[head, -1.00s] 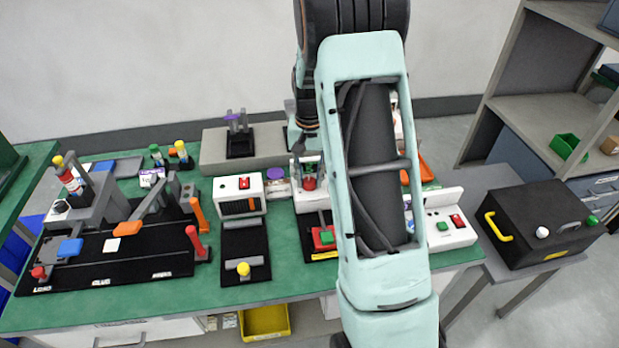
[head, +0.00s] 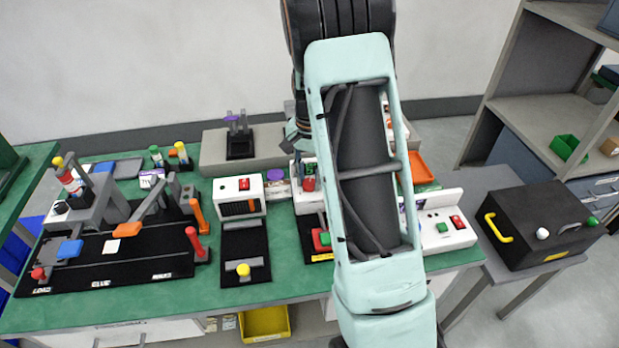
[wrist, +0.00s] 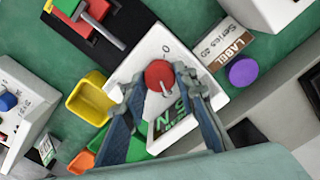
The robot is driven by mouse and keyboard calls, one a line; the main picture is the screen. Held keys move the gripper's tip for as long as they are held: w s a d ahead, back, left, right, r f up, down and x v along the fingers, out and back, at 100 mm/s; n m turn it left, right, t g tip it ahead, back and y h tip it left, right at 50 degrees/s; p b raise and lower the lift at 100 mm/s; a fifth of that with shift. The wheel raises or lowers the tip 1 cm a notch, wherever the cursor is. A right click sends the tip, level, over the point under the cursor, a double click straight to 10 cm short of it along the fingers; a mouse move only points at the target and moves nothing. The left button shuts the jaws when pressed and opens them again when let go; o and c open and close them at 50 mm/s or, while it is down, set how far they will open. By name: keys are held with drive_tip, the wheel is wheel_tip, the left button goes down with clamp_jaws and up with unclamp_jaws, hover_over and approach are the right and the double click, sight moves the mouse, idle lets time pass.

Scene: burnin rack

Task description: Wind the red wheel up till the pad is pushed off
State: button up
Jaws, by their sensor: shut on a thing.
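The red wheel (wrist: 160,74) sits on a white device (wrist: 152,48) with a "0" mark and a small screen with green lettering. My gripper (wrist: 158,80) has one finger on each side of the wheel in the wrist view and is shut on it. In the head view a red part (head: 309,184) of a white unit shows just left of my arm, which hides much of that unit. I cannot tell which thing is the pad.
In the wrist view a yellow bin (wrist: 90,98) stands left of the device, and a label box (wrist: 228,46) with a purple round part (wrist: 243,70) lies to its right. In the head view a white unit with green and red buttons (head: 445,228) stands right of my arm.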

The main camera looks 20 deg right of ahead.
sight(310, 182)
drive_tip(key=o, duration=0.9)
wheel_tip(310, 182, up, 12)
drive_tip(key=shift+r, duration=0.1)
